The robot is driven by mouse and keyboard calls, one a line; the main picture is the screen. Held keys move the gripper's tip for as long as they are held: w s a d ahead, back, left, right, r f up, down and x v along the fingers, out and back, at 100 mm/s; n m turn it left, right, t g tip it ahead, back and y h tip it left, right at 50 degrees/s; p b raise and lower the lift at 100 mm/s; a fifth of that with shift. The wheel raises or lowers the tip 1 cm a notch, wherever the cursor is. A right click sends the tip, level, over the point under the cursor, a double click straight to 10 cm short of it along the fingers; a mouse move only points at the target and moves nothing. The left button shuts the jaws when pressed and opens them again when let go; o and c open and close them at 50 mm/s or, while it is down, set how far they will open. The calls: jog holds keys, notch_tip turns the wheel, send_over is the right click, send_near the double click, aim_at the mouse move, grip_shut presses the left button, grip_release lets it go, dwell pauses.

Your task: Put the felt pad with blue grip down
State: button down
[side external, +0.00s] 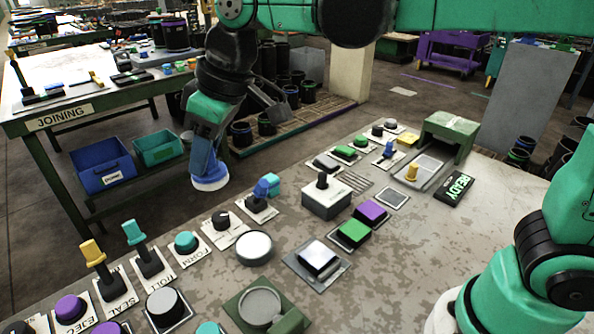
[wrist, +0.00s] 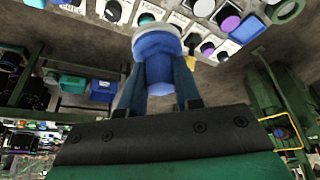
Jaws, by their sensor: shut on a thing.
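The felt pad with blue grip shows in the side external view as a round whitish pad (side external: 210,184) under a blue handle (side external: 204,160). My gripper (side external: 208,143) is shut on the blue handle, with the pad facing down and hanging in the air. It appears near the panel's back-left edge, and its height above the panel is hard to tell. In the wrist view, my gripper's two fingers (wrist: 158,80) clasp the blue grip (wrist: 157,48) from both sides, and the pale pad (wrist: 156,30) is at the far end.
The grey control panel (side external: 400,250) carries several buttons, levers and knobs, including a blue lever (side external: 264,189) and a white disc (side external: 254,246). A table marked JOINING (side external: 58,117) stands behind at left, with blue (side external: 100,166) and teal (side external: 157,149) bins below. Bare panel lies at the right front.

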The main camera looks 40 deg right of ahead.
jog(key=shift+w+a+r+n, duration=0.1)
jog(key=shift+a+r+n, duration=0.2)
jog(key=shift+a, duration=0.2)
jog(key=shift+w+a+r+n, duration=0.1)
jog(key=shift+a+r+n, duration=0.15)
jog(key=shift+a, duration=0.2)
jog(key=f, duration=1.3)
jog(key=a+f, duration=0.1)
jog(key=f, duration=0.5)
jog(key=shift+f, duration=0.25)
jog(key=c, duration=0.6)
grip_release()
jog(key=shift+f, duration=0.1)
